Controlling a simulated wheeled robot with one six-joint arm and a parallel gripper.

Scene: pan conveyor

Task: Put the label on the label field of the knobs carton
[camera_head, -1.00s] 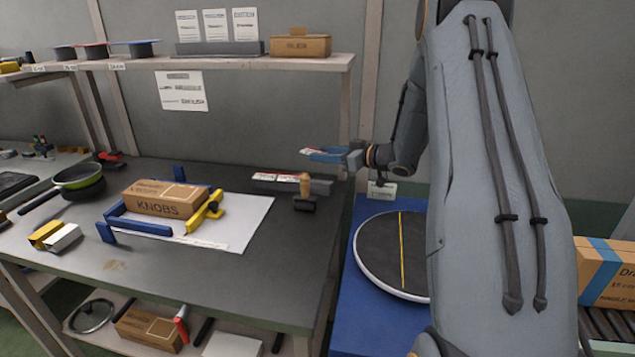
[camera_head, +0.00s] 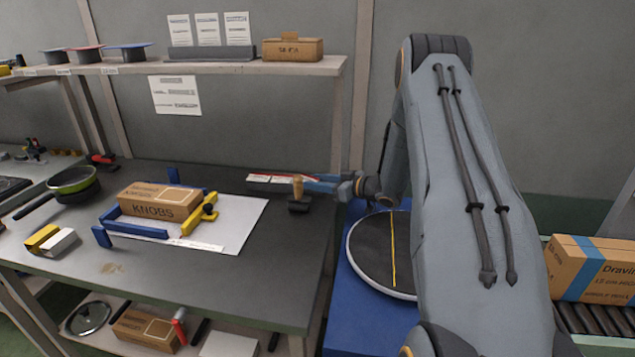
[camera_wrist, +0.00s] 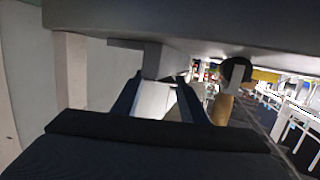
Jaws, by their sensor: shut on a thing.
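The knobs carton (camera_head: 159,201) is a brown box lying on the workbench inside a fixture of blue bars (camera_head: 137,228) and a yellow clamp (camera_head: 200,215). KNOBS is printed on its near side; I cannot make out its label field. My gripper (camera_head: 318,184) has blue fingers and is low at the bench's right end, close to the grey label block (camera_head: 262,188) and the wooden-handled roller (camera_head: 298,192). In the upside-down wrist view, the fingers are shut on a white label (camera_wrist: 157,101). Whether the label touches the block is unclear.
A white sheet (camera_head: 240,217) lies under the fixture. A pan (camera_head: 72,184) and a yellow-and-white box (camera_head: 50,239) are to the left. A shelf (camera_head: 220,68) runs above the back. A blue stand with a round turntable (camera_head: 375,255) is right of the bench.

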